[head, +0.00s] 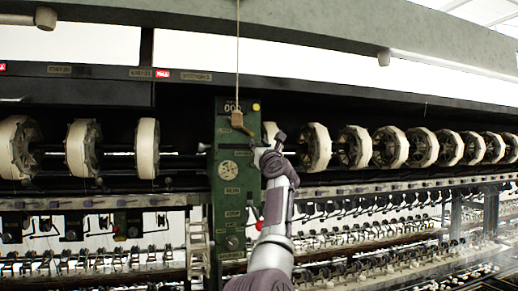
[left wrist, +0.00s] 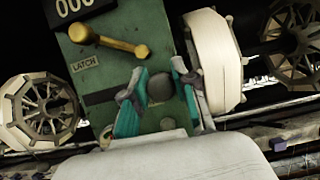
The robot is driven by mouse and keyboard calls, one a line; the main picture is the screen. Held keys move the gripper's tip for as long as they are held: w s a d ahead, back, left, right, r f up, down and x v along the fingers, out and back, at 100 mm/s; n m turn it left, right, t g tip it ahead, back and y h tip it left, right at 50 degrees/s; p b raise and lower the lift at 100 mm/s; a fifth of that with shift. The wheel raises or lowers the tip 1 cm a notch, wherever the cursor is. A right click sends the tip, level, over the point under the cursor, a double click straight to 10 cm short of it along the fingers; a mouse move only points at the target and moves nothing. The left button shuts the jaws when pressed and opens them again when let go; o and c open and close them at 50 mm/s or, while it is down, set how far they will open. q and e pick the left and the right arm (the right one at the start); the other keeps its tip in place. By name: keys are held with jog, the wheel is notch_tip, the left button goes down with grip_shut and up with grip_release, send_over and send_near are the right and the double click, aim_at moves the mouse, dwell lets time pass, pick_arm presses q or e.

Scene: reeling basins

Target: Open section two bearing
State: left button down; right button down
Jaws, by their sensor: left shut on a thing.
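A green post (head: 228,205) stands between reel sections, with a "000" plate at its top. A brass latch handle (left wrist: 108,41) sits on its upper face above a "LATCH" label, tilted down to the right; it also shows in the head view (head: 239,123). Below it to the right is a dark round knob (left wrist: 160,88). My left gripper (head: 268,150) is at the post's right side, below the latch handle. In the left wrist view its teal-padded fingers (left wrist: 158,92) are shut on the knob, one on each side. My right gripper is not in view.
A pale reel (left wrist: 214,60) stands close to the right of my fingers. Several more reels (head: 391,148) run to the right and others (head: 82,148) to the left. A cord (head: 238,55) hangs above the post. Thread guides and basins lie below.

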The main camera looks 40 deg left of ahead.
pick_arm(q)
jog(key=c, duration=0.9)
grip_release()
jog(key=shift+d, duration=0.1)
jog(key=shift+s, duration=0.1)
jog(key=v, duration=1.2)
jog(key=shift+d, duration=0.1)
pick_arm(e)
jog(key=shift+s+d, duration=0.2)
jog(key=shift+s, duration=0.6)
